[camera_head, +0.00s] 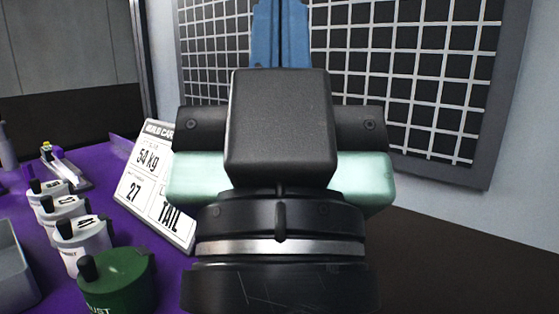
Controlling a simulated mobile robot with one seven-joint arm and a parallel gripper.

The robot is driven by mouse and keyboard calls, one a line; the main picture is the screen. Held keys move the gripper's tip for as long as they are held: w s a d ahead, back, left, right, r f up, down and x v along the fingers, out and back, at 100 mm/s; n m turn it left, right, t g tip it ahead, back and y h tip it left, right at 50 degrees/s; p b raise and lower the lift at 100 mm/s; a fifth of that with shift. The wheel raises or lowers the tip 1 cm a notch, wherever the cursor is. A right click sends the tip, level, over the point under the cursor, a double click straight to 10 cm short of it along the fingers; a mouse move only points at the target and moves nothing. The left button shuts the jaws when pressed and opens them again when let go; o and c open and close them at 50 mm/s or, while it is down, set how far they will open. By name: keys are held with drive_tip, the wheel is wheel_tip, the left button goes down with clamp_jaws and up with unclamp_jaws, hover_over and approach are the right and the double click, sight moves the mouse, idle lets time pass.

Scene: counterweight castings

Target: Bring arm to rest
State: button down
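My gripper (280,110) fills the middle of the head view, seen from behind. It has a black housing, and pale green parts stick out on both sides. A blue part (281,35) rises beyond the housing to the top edge of the picture. The housing hides where it joins, and I cannot tell whether it is my fingers or a separate thing. Whether the gripper is open or holds anything is hidden. No contact with the table things shows.
On the purple surface (122,234) at left stand several white knobbed castings (82,244), a green one (118,282), a grey tray (12,270) and a build card (158,187) reading "54 kg", "27", "TAIL". A gridded panel (430,80) stands behind. The dark area at right looks clear.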

wheel_tip(320, 180, up, 27)
drive_tip(key=p, duration=2.4)
drive_tip(key=shift+p, duration=0.4)
